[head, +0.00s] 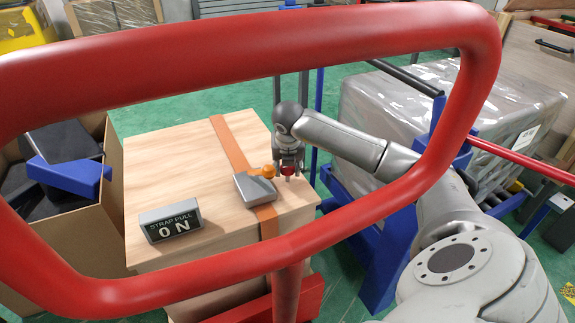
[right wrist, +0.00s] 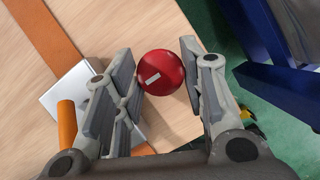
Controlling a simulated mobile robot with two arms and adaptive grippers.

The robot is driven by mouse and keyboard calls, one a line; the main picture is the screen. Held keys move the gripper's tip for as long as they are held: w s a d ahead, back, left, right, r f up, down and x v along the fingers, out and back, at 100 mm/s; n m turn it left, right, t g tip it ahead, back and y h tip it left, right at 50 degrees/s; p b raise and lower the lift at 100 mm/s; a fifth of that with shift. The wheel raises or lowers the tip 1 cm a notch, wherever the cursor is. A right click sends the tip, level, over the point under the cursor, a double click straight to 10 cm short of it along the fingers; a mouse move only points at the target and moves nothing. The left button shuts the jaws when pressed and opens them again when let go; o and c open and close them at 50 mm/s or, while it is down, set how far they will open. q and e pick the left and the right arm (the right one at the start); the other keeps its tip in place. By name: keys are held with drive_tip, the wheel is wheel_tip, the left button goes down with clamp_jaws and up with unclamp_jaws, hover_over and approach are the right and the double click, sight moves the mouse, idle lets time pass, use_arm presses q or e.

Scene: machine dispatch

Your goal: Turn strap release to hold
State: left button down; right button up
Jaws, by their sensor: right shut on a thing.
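A wooden box (head: 190,165) has an orange strap (head: 230,143) over its top, with a grey metal buckle (head: 254,190) and orange handle (head: 261,171). The strap release is a red round knob (head: 288,170) near the box's right edge. My right gripper (head: 289,164) points down and is shut on it. In the right wrist view the red knob (right wrist: 161,73) sits between the fingers, and a short white mark on its top lies tilted. A grey sign (head: 170,221) on the box reads "STRAP PULL ON". My left gripper is not in view.
A red tubular frame (head: 250,42) crosses the foreground. An open carton (head: 60,225) with blue and dark items stands left. A wrapped load (head: 400,105) and a blue frame (head: 375,235) stand right of the box. Green floor (head: 190,104) shows behind it.

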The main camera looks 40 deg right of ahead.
drive_tip(key=o, duration=1)
drive_tip(key=v, duration=1.2)
